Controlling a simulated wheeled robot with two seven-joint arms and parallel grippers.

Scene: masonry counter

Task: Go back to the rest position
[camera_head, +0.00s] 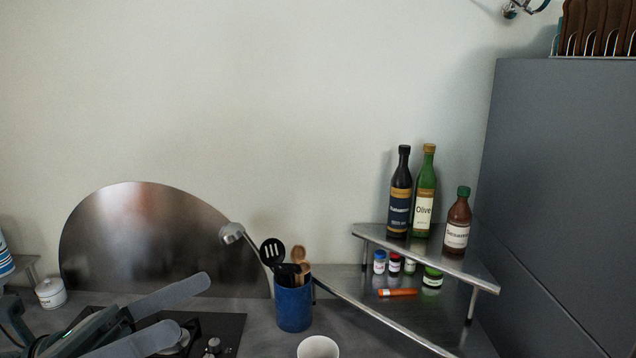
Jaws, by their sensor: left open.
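My left gripper (167,315) comes in at the lower left of the head view. Its two long grey fingers are spread apart with nothing between them, so it is open and empty. It hangs over the dark hob (220,330) and hides part of it. My right gripper is not in view.
A blue utensil crock (293,308) stands right of the hob, with a white cup (318,347) in front of it. A metal corner shelf (440,262) holds several bottles, with small jars below. A white lidded jar (50,293) stands left. A grey cabinet (560,190) bounds the right.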

